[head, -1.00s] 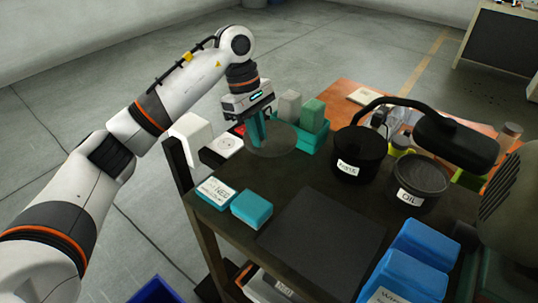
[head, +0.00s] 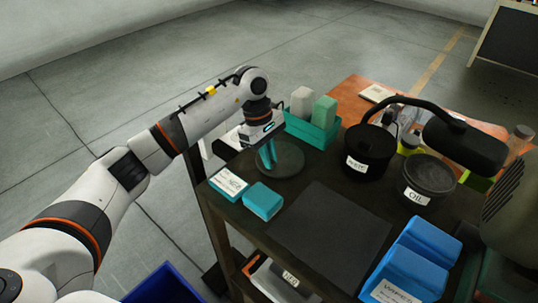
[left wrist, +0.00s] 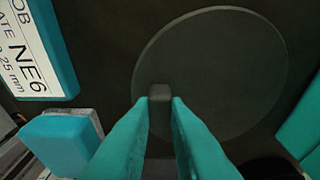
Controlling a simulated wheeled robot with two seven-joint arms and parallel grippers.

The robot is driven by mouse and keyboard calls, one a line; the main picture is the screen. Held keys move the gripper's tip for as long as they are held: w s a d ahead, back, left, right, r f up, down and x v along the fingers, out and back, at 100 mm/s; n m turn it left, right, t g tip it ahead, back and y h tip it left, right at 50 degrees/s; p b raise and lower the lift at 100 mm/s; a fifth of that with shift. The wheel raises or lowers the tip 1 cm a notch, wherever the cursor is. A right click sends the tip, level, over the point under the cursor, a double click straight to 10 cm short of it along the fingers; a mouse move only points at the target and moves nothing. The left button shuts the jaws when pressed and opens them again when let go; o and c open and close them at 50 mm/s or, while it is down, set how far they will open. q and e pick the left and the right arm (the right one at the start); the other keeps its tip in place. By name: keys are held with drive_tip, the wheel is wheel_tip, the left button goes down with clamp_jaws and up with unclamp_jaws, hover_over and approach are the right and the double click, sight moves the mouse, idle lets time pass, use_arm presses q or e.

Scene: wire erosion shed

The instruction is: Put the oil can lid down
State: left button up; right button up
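The oil can lid (head: 290,165) is a thin dark grey disc with a small knob, at the far left part of the dark table top. My left gripper (head: 268,157) points down at it, its teal fingers shut on the knob. In the left wrist view the lid (left wrist: 235,65) lies below the fingers (left wrist: 160,100), with the knob between their tips. The lid looks level and at or very close to the table top; I cannot tell whether it touches. The black can labelled OIL (head: 418,196) stands at the right. My right gripper is not in view.
Two teal boxes (head: 264,202) (head: 228,184) lie just in front of the lid. A teal tray (head: 313,134) with two blocks stands behind it. A second black pot (head: 365,165) is to the right. A dark mat (head: 330,228) and blue boxes (head: 415,265) lie nearer.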

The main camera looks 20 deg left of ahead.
use_arm(q)
drive_tip(key=o, duration=0.4)
drive_tip(key=shift+o, duration=0.2)
drive_tip(key=shift+r+p, duration=0.25)
drive_tip(key=shift+p, duration=0.1)
drive_tip(key=b+v, duration=0.3)
drive_tip(key=v, duration=0.8)
drive_tip(key=shift+r, duration=0.35)
drive_tip(key=shift+a, duration=0.15)
